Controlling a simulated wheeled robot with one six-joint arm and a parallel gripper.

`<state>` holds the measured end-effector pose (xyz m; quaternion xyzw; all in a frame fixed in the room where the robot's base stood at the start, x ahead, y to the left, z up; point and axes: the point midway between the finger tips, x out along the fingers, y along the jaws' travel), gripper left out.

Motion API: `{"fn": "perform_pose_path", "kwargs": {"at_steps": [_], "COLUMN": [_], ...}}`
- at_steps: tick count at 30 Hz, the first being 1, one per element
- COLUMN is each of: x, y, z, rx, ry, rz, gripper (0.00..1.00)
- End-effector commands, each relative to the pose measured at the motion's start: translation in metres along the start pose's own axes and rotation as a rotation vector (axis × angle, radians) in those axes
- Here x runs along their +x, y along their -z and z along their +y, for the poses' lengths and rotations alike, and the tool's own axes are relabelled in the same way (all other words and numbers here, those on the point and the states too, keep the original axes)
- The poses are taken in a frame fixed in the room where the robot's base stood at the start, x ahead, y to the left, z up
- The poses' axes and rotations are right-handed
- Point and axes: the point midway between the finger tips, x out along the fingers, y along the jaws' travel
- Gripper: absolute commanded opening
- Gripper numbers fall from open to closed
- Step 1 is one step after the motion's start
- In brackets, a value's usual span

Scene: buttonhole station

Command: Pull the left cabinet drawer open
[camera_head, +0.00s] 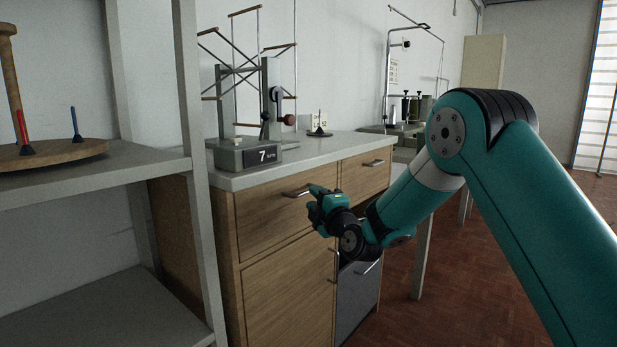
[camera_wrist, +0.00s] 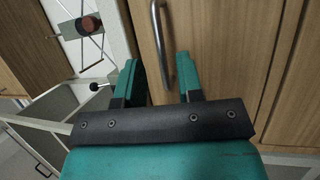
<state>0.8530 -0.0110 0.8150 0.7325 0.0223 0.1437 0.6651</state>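The left cabinet drawer (camera_head: 262,218) has a wooden front, closed and flush in the cabinet below the grey worktop. Its metal bar handle (camera_head: 296,192) sticks out near the top of the front. My gripper (camera_head: 314,197) is close in front of the handle's right end. In the wrist view the drawer front (camera_wrist: 220,42) fills the middle. There the handle (camera_wrist: 158,35) appears between the two teal fingers of my gripper (camera_wrist: 158,68), which are spread apart. The fingers are not closed on the handle, and how deep it sits between them is unclear.
A right drawer (camera_head: 362,175) is beside it, with a wooden door (camera_head: 288,292) below. A yarn-winder device with a "7" display (camera_head: 262,156) stands on the worktop (camera_head: 300,155). A grey shelf unit (camera_head: 198,250) stands close at left. Floor is free at right.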

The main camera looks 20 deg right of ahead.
Motion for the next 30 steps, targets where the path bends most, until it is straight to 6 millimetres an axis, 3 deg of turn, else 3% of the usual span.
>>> {"fn": "perform_pose_path", "kwargs": {"at_steps": [3, 7, 19, 24, 30], "x": [0.022, 0.036, 0.044, 0.044, 0.044], "y": [0.001, 0.0, 0.0, -0.001, -0.001], "z": [0.001, -0.001, -0.001, -0.001, -0.001], "rx": [0.0, 0.0, 0.001, 0.001, 0.001], "ry": [-0.002, -0.001, 0.0, 0.0, 0.0], "rz": [0.001, 0.0, -0.002, -0.002, -0.002], "gripper": [0.34, 0.34, 0.34, 0.0, 0.0]}}
